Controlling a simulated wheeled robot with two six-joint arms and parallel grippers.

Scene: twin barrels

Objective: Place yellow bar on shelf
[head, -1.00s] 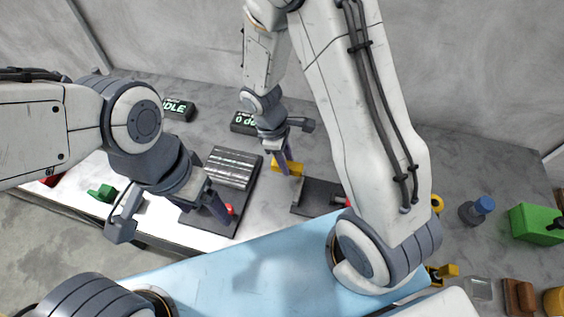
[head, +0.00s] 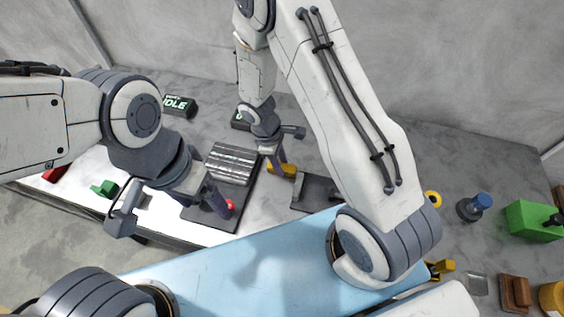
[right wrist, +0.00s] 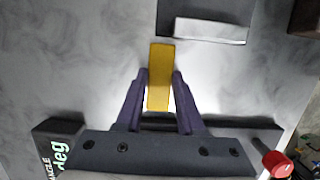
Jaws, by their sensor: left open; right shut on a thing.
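The yellow bar (head: 283,170) is between the fingers of my right gripper (head: 276,162), just left of a dark low fixture (head: 316,190). In the right wrist view the bar (right wrist: 160,75) points away from my right gripper (right wrist: 158,95), which is shut on it. How high the bar is above the table is hard to tell. My left gripper (head: 168,207) is open and empty at the table's front edge, beside a dark base (head: 195,214). I cannot tell for certain which part is the shelf.
A ribbed silver twin-barrel block (head: 232,164) sits on the dark base, with a red knob (head: 230,206) near its front. A black display (head: 179,106) stands behind. Green pieces (head: 105,188) lie left. A blue-capped bottle (head: 476,207) and green box (head: 533,221) stand right.

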